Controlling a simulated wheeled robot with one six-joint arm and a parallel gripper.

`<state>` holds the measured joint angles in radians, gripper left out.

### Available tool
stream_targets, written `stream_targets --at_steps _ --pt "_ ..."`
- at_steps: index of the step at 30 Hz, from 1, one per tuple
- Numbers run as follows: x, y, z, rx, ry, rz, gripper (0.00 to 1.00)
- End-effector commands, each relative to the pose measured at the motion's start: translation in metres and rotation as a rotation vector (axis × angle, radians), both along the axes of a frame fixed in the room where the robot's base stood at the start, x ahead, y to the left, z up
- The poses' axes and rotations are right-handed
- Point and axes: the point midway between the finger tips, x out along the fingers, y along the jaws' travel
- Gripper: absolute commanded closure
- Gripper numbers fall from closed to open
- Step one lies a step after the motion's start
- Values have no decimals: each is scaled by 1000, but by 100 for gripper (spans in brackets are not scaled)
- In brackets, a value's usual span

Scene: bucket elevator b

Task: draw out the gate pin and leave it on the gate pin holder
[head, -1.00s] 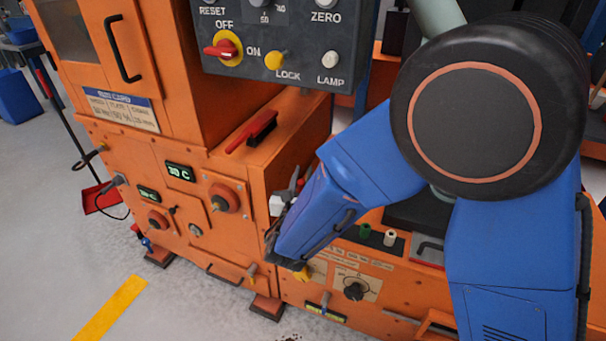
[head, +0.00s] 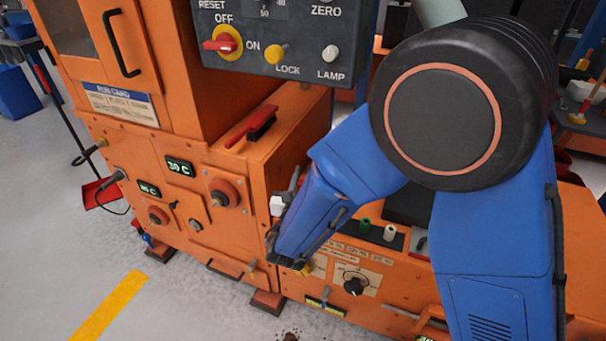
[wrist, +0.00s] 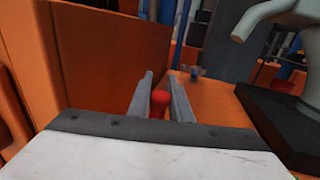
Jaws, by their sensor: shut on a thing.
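My gripper (head: 273,238) is at the front of the orange machine, beside the corner where the tall housing meets the lower right section. In the wrist view its two grey fingers (wrist: 160,98) stand on either side of a small red rounded piece (wrist: 160,97), which I take to be the gate pin's head. The fingers are shut on it. The rest of the pin is hidden, so I cannot tell how far it sits in the machine. In the head view my blue wrist covers the pin. I cannot pick out the gate pin holder for certain.
An orange wall (wrist: 100,60) rises close on the left of my fingers. A pale spout (wrist: 262,18) on a dark base stands at the right. A grey control box (head: 280,40) overhangs the machine. A red-handled brush (head: 252,127) lies on the ledge.

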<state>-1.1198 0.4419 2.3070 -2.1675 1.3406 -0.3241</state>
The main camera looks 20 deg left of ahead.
Motion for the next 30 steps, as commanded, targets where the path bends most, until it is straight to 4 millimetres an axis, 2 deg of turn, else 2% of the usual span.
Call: stream_targets --at_steps 27,28,30 --pt "0 0 -18 0 -1 0 100" --pt "0 0 -18 0 -1 0 75" --pt "0 0 -18 0 -1 0 60"
